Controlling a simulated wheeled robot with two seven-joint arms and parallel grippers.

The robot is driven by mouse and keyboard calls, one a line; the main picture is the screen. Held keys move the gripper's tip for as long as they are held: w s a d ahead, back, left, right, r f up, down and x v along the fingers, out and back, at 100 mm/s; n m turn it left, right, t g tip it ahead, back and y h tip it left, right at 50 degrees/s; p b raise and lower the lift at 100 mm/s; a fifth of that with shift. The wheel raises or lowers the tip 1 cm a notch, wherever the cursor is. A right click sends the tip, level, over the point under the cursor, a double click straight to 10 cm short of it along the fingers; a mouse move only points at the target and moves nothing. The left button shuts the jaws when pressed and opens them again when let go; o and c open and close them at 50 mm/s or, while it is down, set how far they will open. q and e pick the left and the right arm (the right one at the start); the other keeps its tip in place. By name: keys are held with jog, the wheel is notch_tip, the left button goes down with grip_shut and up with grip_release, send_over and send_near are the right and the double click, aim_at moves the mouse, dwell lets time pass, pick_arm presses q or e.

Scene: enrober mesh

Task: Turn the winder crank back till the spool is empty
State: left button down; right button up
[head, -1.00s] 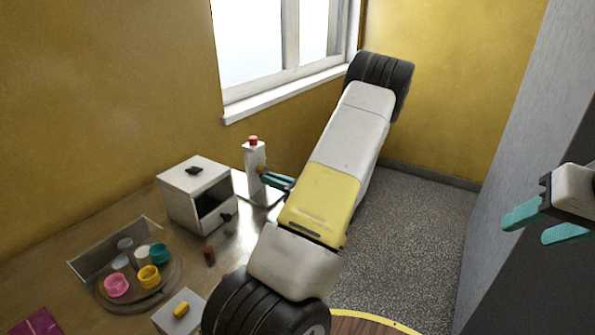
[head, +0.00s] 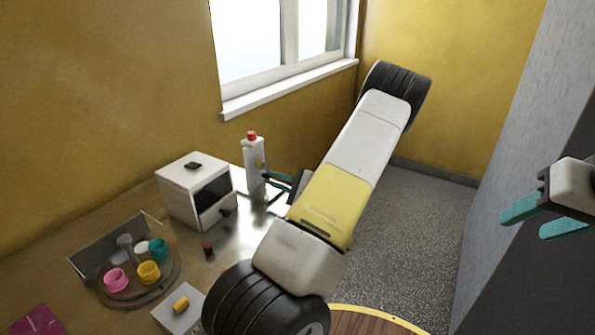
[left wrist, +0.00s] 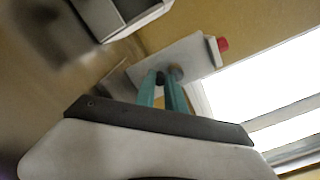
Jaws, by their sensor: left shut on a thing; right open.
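The winder is a white upright post (head: 253,175) with a red cap (head: 252,135), standing at the back of the table. A small yellow-orange part (head: 260,163) shows on its side; I cannot tell how much is wound there. My left gripper (head: 267,177) has its teal fingers shut at the post's right side. In the left wrist view, a small dark knob (left wrist: 160,78) sits between the fingertips, in front of the white post (left wrist: 190,58). The rest of the crank is hidden. My right gripper (head: 521,225) is open and empty at the far right, away from the table.
A white box with a dark opening (head: 180,185) stands left of the winder. Nearer are a round tray (head: 125,301) with several coloured cups, a small dark red cylinder (head: 208,249) and a white block with a yellow knob (head: 163,318). A window is behind.

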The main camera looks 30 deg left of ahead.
pick_arm(q)
jog(key=n, duration=0.2)
jog(key=w+n, duration=0.1)
jog(key=n, duration=0.3)
jog(key=shift+w+d+f, duration=0.1)
jog(key=shift+w+f, duration=0.1)
jog(key=shift+f, duration=0.1)
jog(key=shift+n, duration=0.3)
jog(key=c, duration=1.4)
grip_release()
jog(key=shift+d, duration=0.1)
jog(key=d, duration=0.7)
jog(key=shift+s+d, duration=0.3)
